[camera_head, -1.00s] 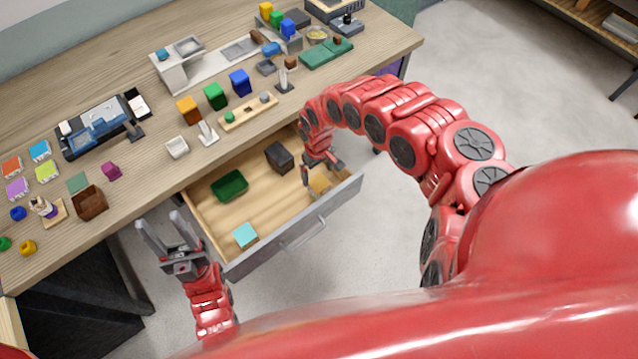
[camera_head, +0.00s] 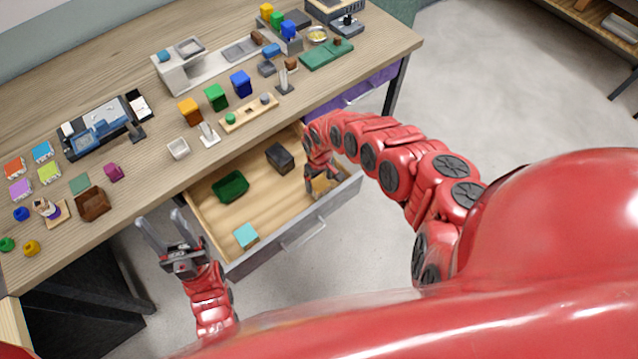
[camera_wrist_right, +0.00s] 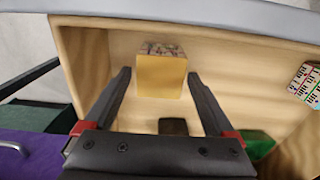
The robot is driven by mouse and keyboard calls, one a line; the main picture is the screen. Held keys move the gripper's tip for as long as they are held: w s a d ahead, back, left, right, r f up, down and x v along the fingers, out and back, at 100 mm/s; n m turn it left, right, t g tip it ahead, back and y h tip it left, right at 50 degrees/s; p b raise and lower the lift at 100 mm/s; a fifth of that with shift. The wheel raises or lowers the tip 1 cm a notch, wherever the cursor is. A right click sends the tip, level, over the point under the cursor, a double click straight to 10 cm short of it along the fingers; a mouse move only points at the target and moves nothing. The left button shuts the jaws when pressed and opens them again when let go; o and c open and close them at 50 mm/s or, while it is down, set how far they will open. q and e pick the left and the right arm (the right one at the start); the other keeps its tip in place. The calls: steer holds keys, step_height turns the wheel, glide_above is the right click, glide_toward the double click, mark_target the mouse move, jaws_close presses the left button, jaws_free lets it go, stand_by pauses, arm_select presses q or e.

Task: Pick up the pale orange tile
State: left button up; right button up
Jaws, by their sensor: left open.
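The pale orange tile (camera_wrist_right: 161,76) lies in the open drawer (camera_head: 285,232), near its front right corner. In the head view my right gripper largely covers it. In the right wrist view its plain orange face and a patterned side show. My right gripper (camera_wrist_right: 158,77) is open, its two fingers apart on either side of the tile in that view. I cannot tell whether they touch it. In the head view the right gripper (camera_head: 321,187) is over that corner of the drawer. My left gripper (camera_head: 159,217) is open and empty, left of the drawer.
The drawer also holds a dark box (camera_head: 280,158), a green container (camera_head: 231,186) and a cyan tile (camera_head: 245,236). The drawer's middle is clear. The tabletop above carries several bins (camera_head: 216,96), a wooden strip (camera_head: 249,112) and small coloured objects.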

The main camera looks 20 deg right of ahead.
steer(key=c, duration=1.2)
steer(key=shift+r, duration=0.1)
